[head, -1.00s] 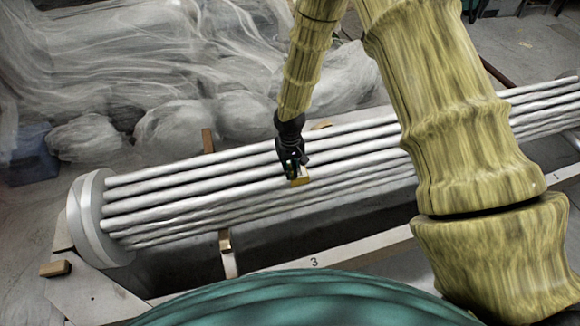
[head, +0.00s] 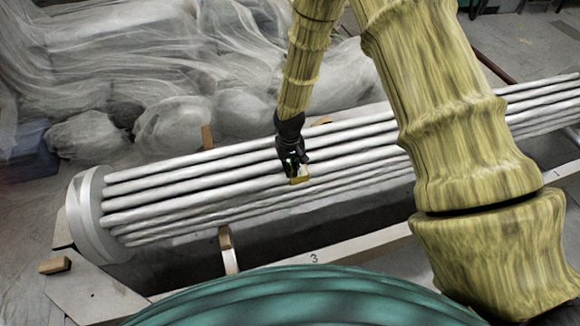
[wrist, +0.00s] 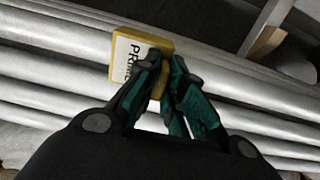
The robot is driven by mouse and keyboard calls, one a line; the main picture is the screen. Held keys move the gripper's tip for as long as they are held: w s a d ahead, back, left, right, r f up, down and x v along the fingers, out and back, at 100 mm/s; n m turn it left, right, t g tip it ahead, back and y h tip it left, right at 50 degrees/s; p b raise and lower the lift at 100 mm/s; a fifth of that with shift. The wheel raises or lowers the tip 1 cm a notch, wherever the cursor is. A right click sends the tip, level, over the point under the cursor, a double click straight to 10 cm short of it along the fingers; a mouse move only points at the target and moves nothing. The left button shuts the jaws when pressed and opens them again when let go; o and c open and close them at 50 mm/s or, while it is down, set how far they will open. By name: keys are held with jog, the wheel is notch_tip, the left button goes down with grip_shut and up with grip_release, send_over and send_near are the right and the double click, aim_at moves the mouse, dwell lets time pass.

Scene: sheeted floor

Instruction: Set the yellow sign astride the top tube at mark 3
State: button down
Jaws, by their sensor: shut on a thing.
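The yellow sign (head: 300,180) is small and partly hidden by my gripper in the head view. In the wrist view the sign (wrist: 122,62) shows a yellow edge and a white face with dark letters. My gripper (head: 293,168) is shut on it, over the front side of the tube bundle. In the wrist view the fingers (wrist: 166,62) cover its right part. The silvery tubes (head: 180,187) run lengthwise; I cannot tell whether the sign touches one. The mark 3 (head: 314,258) is on the pale rail in front, a little right of the gripper in the picture.
A round end plate (head: 83,215) closes the bundle at left. Wooden posts (head: 226,240) stand beside the tubes. Mark 1 (head: 555,174) is far right on the rail. Crumpled plastic sheeting (head: 100,60) covers the floor behind. A wooden block (head: 55,265) lies at left.

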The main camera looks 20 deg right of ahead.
dwell(0.7)
jog(key=c, duration=1.5)
grip_release()
jog(key=shift+o, duration=0.2)
notch_tip(320, 180, up, 12)
jog(key=s+d+f+y+p, duration=0.1)
jog(key=s+f+p, duration=0.2)
jog(key=s+f, duration=0.5)
jog(key=s+f+p, duration=0.2)
jog(key=s+f, duration=0.2)
jog(key=s, duration=0.7)
jog(key=s+d+p, duration=0.1)
jog(key=s+d, duration=0.1)
jog(key=s, duration=0.6)
jog(key=s+d+p, duration=0.2)
jog(key=s, duration=0.7)
jog(key=shift+s+d+f+m+h+p, duration=0.15)
jog(key=shift+d+f+m+h+p, duration=0.15)
jog(key=shift+d+f+m+h, duration=0.1)
